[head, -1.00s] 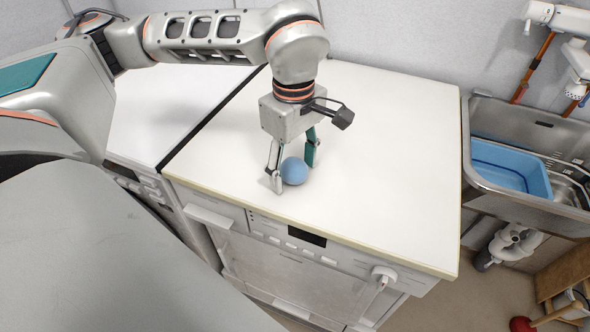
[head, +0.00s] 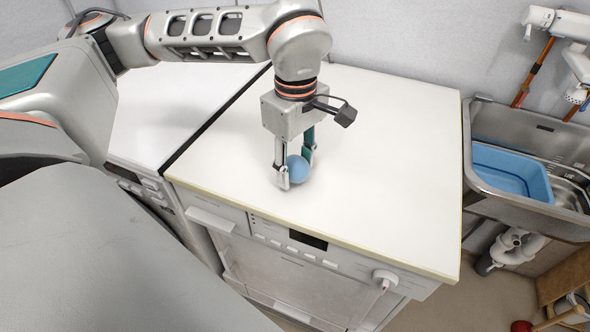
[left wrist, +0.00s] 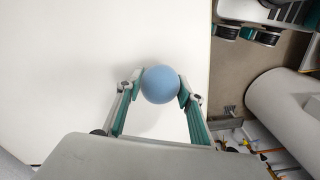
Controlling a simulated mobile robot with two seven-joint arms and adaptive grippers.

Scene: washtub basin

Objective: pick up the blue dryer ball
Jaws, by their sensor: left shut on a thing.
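The blue dryer ball (head: 299,168) is on or just above the white top of the right-hand appliance, near its front left part; I cannot tell whether it touches the top. My left gripper (head: 295,170) points down and is shut on the ball. In the left wrist view the ball (left wrist: 160,84) sits between the two fingertips (left wrist: 160,88), with a finger against each side. In the head view the near finger hides part of the ball. My right gripper is in neither view.
The white appliance top (head: 390,150) is clear around the ball. A dark gap separates it from another white top (head: 190,110) at left. A metal sink (head: 490,185) with a blue basin (head: 512,170) stands at right. A red-ended wooden tool (head: 522,326) is low at right.

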